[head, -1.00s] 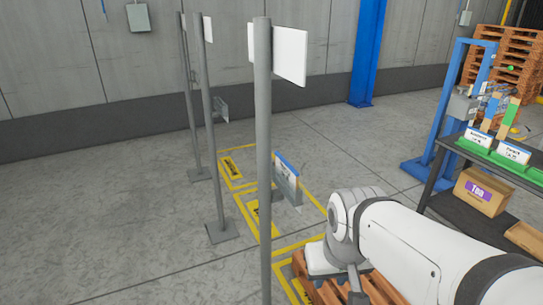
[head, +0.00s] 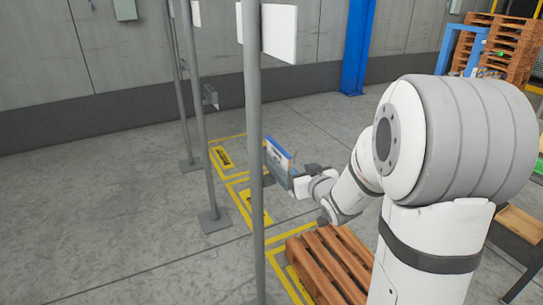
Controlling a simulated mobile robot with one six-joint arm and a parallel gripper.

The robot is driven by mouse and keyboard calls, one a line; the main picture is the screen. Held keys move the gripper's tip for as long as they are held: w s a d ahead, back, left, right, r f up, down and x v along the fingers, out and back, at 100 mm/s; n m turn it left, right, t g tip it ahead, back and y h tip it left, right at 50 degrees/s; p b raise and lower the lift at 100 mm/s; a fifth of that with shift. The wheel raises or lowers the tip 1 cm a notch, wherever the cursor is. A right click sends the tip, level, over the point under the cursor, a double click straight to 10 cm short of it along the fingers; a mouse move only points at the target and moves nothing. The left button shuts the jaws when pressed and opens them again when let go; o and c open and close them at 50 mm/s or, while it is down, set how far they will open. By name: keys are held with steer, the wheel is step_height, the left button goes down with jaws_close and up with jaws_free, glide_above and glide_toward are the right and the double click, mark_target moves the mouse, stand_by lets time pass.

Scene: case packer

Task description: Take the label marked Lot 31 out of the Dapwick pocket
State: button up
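A small grey pocket (head: 286,181) is fixed low on the nearest post, with a blue-topped label (head: 277,152) standing up in it. The writing on the label is too small to read, so I cannot tell whether it says Lot 31 or whether this is the Dapwick pocket. My gripper (head: 295,183) is at the right side of this pocket, close to or touching it. Its fingers are small and partly hidden, so whether they are open or shut on the label does not show. Another grey pocket (head: 210,96) hangs on a post farther back.
The nearest post (head: 252,120) stands left of my gripper and carries a white sign (head: 279,32). Other posts (head: 200,130) stand behind it to the left. A wooden pallet (head: 325,262) lies below my arm. Yellow-marked bays (head: 225,158) are on the floor. Open floor is at left.

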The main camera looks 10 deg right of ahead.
mark_target(283, 155)
steer(key=w+a+y, duration=0.1)
steer(key=w, duration=0.2)
steer(key=w+a+t+y+p, duration=0.1)
steer(key=w, duration=0.2)
steer(key=w+a+n+t+y, duration=0.1)
steer(key=w, duration=0.2)
steer(key=shift+a+r, duration=0.2)
steer(key=shift+a, duration=0.15)
steer(key=shift+s, duration=0.1)
steer(key=shift+c, duration=0.2)
jaws_close()
